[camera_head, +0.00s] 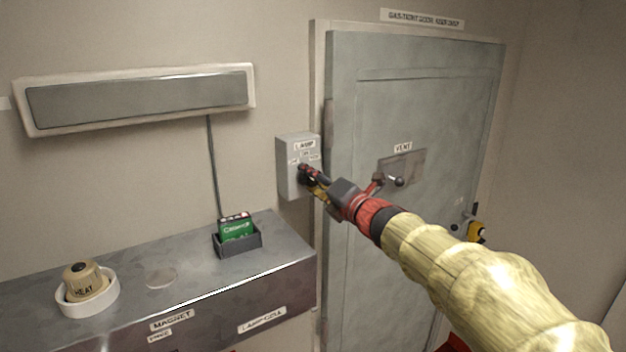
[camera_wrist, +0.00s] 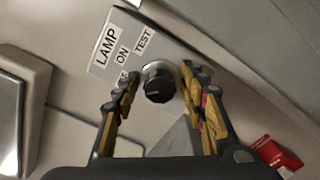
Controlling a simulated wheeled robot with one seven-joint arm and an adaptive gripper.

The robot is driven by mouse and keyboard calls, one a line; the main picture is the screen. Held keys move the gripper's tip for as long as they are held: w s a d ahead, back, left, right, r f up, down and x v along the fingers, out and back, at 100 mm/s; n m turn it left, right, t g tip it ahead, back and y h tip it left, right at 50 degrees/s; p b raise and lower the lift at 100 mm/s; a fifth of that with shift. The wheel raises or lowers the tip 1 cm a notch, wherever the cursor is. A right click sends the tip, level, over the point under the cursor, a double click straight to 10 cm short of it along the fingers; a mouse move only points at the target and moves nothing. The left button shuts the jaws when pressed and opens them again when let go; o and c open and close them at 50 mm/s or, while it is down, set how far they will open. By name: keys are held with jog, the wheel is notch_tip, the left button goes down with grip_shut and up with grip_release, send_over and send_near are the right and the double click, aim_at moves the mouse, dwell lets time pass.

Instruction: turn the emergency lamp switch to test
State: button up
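The lamp switch is a grey wall box (camera_head: 288,176) labelled LAMP, left of the door. In the wrist view the box (camera_wrist: 160,125) shows LAMP, ON, TEST and a third label partly hidden by a finger. Its round black knob (camera_wrist: 158,83) sits below the labels. Which label the knob points to I cannot tell. My gripper (camera_wrist: 158,84) is open, with one yellow-and-black finger on each side of the knob and a visible gap to each. In the head view my gripper (camera_head: 308,177) is at the front of the box and hides most of the knob.
A grey door (camera_head: 400,100) with a VENT panel (camera_head: 410,163) and lever stands right of the box. A long lamp (camera_head: 140,98) hangs on the wall.

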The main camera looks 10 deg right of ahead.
jog(key=c, duration=1)
jog(key=shift+m, duration=0.3)
jog(key=m, duration=0.4)
jog(key=m+p, duration=0.1)
jog(key=m, duration=0.4)
jog(key=shift+f+p, duration=0.1)
jog(key=shift+p, duration=0.25)
jog(key=m+p, duration=0.2)
jog(key=m, duration=0.3)
jog(key=shift+f+m+p, duration=0.15)
jog(key=shift+m+p, duration=0.65)
jog(key=shift+m, duration=0.8)
jog(key=shift+f, duration=0.1)
